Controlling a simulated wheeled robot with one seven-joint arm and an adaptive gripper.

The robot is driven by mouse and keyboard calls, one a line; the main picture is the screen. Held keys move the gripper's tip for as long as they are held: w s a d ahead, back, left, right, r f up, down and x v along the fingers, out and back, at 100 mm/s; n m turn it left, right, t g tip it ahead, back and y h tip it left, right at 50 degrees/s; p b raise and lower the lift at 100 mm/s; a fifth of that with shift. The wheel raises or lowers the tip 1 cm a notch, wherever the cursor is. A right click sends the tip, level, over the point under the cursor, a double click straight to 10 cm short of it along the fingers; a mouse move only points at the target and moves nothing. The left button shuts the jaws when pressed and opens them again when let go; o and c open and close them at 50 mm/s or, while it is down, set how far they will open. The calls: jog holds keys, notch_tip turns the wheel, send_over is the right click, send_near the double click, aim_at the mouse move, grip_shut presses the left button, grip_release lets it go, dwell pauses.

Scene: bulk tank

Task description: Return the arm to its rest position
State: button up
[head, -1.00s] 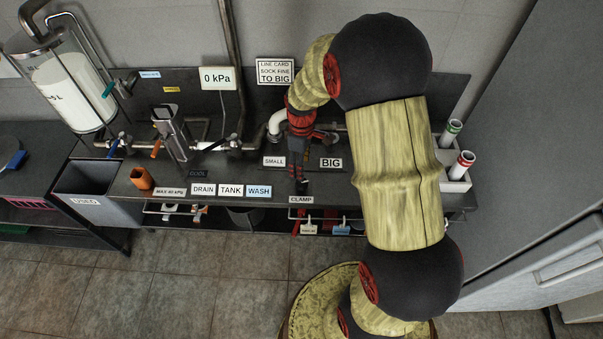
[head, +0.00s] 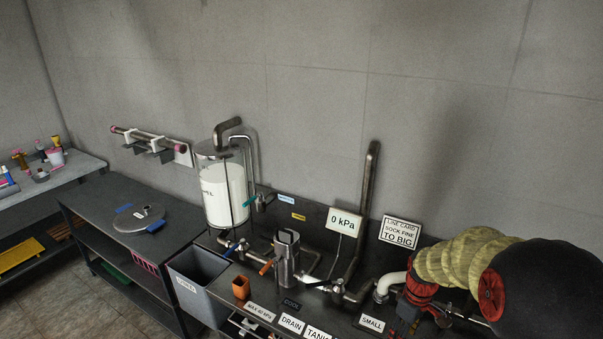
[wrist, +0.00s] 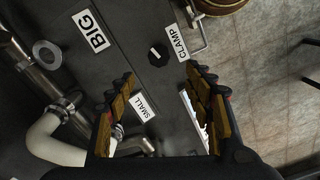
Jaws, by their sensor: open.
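My gripper (wrist: 160,112) is open and empty in the wrist view. Its two fingers stand apart over the dark bench top, with the SMALL label (wrist: 143,107) between them and the CLAMP label (wrist: 177,43) just beyond. In the head view my arm enters at the lower right and ends over the bench near the SMALL label (head: 372,322). The fingertips are cut off or hidden at the bottom edge there.
The dark bench carries a metal filter housing (head: 287,262), an orange cup (head: 241,287) and pipes. A white curved pipe (wrist: 50,138) stands close beside my gripper. A milk tank (head: 224,195) and a 0 kPa display (head: 343,222) are behind. Open floor (wrist: 270,70) lies right in the wrist view.

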jog(key=s+a+r+m+t, duration=0.2)
jog(key=s+a+r, duration=0.5)
jog(key=r, duration=0.5)
jog(key=s+a+r+m+t, duration=0.3)
jog(key=s+a+r, duration=0.3)
jog(key=s+r, duration=0.6)
jog(key=shift+s+a+r+m+t, duration=0.25)
jog(key=shift+s+a+m+t, duration=0.1)
jog(key=shift+m, duration=0.35)
